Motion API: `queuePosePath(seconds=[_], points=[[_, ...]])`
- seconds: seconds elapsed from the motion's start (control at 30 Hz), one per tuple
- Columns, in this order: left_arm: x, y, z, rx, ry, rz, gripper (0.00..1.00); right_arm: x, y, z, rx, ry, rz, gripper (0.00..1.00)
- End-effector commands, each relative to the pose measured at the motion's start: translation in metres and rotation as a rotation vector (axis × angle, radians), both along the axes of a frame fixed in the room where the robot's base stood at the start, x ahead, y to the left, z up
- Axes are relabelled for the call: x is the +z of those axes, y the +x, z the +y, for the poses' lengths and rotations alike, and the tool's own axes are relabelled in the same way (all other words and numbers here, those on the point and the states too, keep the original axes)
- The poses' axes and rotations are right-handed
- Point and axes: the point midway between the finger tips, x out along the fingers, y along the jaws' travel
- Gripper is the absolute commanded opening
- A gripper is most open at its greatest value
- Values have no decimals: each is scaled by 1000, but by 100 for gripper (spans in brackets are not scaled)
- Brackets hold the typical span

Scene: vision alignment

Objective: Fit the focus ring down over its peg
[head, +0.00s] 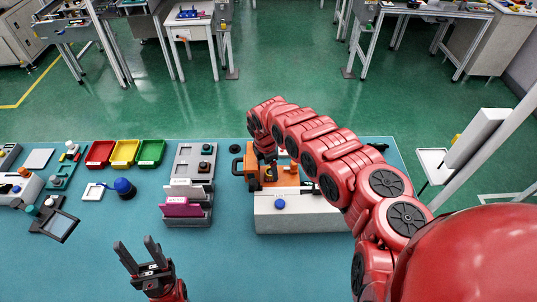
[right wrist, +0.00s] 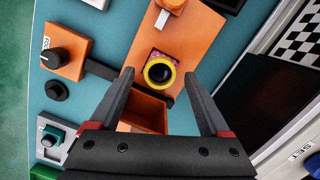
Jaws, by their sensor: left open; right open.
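In the right wrist view an orange fixture (right wrist: 190,35) holds a yellow ring (right wrist: 160,73) with a dark round centre, seated in a square recess. I take it for the focus ring; I cannot tell whether the dark centre is its peg or how deep the ring sits. My right gripper (right wrist: 158,76) is open, its fingertips on either side of the ring in the picture; contact cannot be told. In the head view the orange fixture (head: 255,158) is partly hidden by my right arm. My left gripper (head: 139,253) is open and empty over the table's front.
The white base (head: 300,215) with a blue button (head: 280,204) stands before the fixture. A grey rack (head: 188,162) with pink and white plates is to its left. Red, yellow and green bins (head: 125,153) stand farther left. The front left of the blue table (head: 90,260) is mostly clear.

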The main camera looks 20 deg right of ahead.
Motion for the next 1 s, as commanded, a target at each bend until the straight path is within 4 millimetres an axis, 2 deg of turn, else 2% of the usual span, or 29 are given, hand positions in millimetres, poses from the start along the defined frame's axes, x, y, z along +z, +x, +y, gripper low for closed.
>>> queuePosePath(seconds=[0.6,0.8,1.0], points=[[-18,0,0,0,0,0,50,106,1,10,-2,-2,-6,80],[-20,0,0,0,0,0,50,120,-2,13,-1,-2,1,80],[-19,0,0,0,0,-1,50,121,-2,14,-1,-1,1,80]])
